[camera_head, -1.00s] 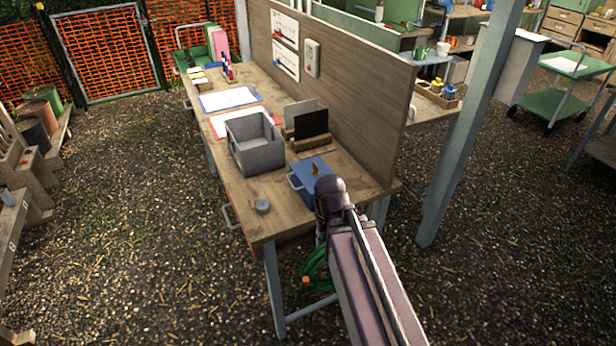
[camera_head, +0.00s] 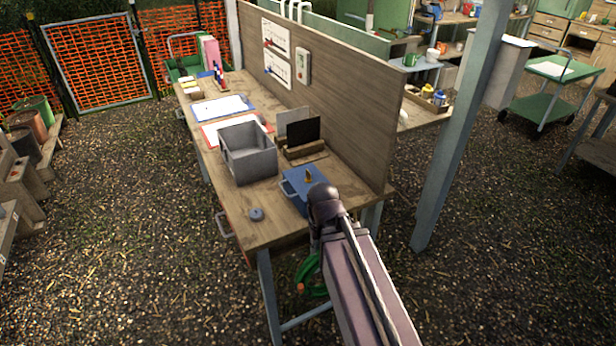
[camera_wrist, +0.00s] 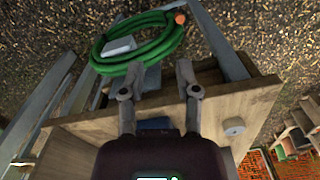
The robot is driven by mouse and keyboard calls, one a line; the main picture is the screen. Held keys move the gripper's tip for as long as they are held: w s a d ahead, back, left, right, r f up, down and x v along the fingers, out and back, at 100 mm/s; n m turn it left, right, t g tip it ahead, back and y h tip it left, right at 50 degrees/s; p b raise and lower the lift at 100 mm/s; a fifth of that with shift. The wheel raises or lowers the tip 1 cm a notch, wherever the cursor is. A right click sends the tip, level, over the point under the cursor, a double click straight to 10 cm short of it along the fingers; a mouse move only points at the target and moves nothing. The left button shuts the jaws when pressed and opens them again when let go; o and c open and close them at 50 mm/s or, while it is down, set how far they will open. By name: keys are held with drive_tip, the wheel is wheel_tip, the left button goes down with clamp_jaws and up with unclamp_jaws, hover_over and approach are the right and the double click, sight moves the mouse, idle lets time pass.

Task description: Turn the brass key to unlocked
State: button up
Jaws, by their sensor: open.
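The brass key (camera_head: 309,175) stands up from the top of a blue box (camera_head: 292,186) with a handle, near the front end of the wooden workbench. How far the key is turned is too small to tell. In the head view, the dark end of my arm covers the right part of the box and hides my gripper. In the wrist view, my gripper (camera_wrist: 157,82) has its two fingers spread apart with nothing between them. The fingers point out past the bench edge. A bit of blue, probably the box, shows low between them (camera_wrist: 155,124); the key is not visible there.
A grey bin (camera_head: 250,165), a dark panel in a wooden stand (camera_head: 305,133) and a small grey disc (camera_head: 256,214) are on the bench (camera_head: 275,232). A wooden partition (camera_head: 345,110) rises along its right side. A green hose (camera_wrist: 140,50) hangs by the front end.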

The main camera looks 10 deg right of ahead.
sight(308, 171)
drive_tip(key=w+d+r+n+p, duration=0.1)
drive_tip(key=w+r+p, duration=0.8)
drive_tip(key=w, duration=0.4)
drive_tip(key=w+d+r+n+p, duration=0.1)
drive_tip(key=w+r+n+p, duration=0.1)
drive_tip(key=w+r+p, duration=0.7)
drive_tip(key=w+r, duration=0.1)
drive_tip(key=w, duration=0.4)
drive_tip(key=shift+d+p, duration=0.35)
drive_tip(key=shift+p, duration=0.05)
drive_tip(key=shift+f, duration=0.2)
wheel_tip(308, 171, down, 14)
drive_tip(key=b, duration=1.4)
drive_tip(key=shift+r, duration=0.2)
clamp_jaws()
